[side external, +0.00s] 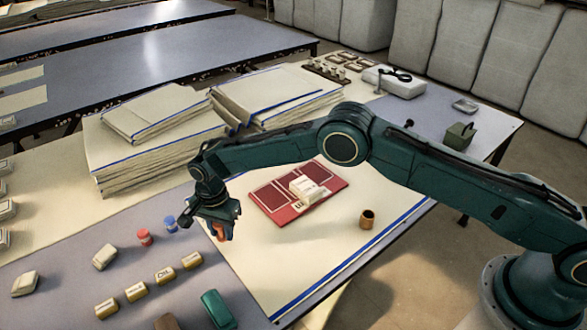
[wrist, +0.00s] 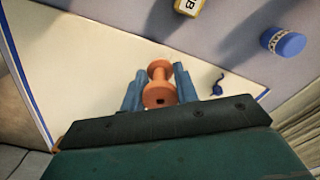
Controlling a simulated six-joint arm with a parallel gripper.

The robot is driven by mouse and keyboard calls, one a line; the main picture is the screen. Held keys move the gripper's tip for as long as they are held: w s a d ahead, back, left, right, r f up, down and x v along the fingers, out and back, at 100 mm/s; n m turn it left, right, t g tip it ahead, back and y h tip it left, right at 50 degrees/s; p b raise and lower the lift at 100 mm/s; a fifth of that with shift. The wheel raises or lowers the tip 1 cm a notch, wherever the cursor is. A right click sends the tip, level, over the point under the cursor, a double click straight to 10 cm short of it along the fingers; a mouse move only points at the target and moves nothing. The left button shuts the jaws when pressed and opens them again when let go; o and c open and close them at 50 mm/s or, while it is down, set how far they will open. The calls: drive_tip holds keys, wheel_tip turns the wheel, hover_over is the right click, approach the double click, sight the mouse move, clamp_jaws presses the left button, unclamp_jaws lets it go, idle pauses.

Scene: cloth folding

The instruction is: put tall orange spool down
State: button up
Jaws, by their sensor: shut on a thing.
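The tall orange spool (wrist: 158,94) is between the two blue fingers of my gripper (wrist: 159,88) in the wrist view. My gripper is shut on it. In the side view my gripper (side external: 219,232) points down at the left edge of the cream cloth (side external: 285,262), with part of the orange spool (side external: 220,230) showing between the fingers. Whether the spool touches the surface below cannot be told.
Blue (side external: 170,223) and red (side external: 144,237) spools stand left of my gripper. Several labelled tan blocks (side external: 164,275) lie in front of them. A red board (side external: 275,205) with a pale block and a small brown cup (side external: 367,218) are to the right. Cloth stacks (side external: 155,150) rise behind.

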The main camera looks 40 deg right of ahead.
sight(222, 236)
drive_tip(key=shift+f, duration=1.65)
drive_tip(key=shift+f, duration=0.15)
drive_tip(key=o, duration=1)
drive_tip(key=shift+c, duration=0.2)
wheel_tip(222, 236, up, 12)
drive_tip(key=shift+r, duration=0.2)
drive_tip(key=shift+r, duration=0.1)
